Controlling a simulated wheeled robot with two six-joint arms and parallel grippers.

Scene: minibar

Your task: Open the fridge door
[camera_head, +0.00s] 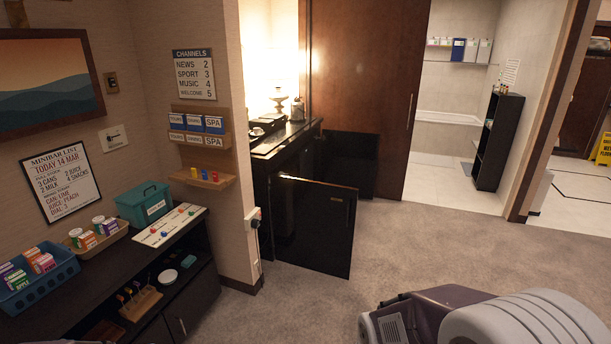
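A glossy black door panel (312,235), which looks like the fridge door, stands at the middle of the view. It juts out from the dark minibar cabinet (262,190) beneath the counter and appears swung open, its broad face toward me. A small label or badge sits near its upper right corner, and a bright strip runs along part of its top edge. The fridge interior is hidden behind the panel and the wall corner. Neither of my grippers is in view, and nothing is seen touching the door.
A dark shelf unit (190,284) with a blue basket (40,285) and teal box (144,204) stands left. A wall corner with a socket (254,222) is beside the door. Carpet (420,240) between is clear.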

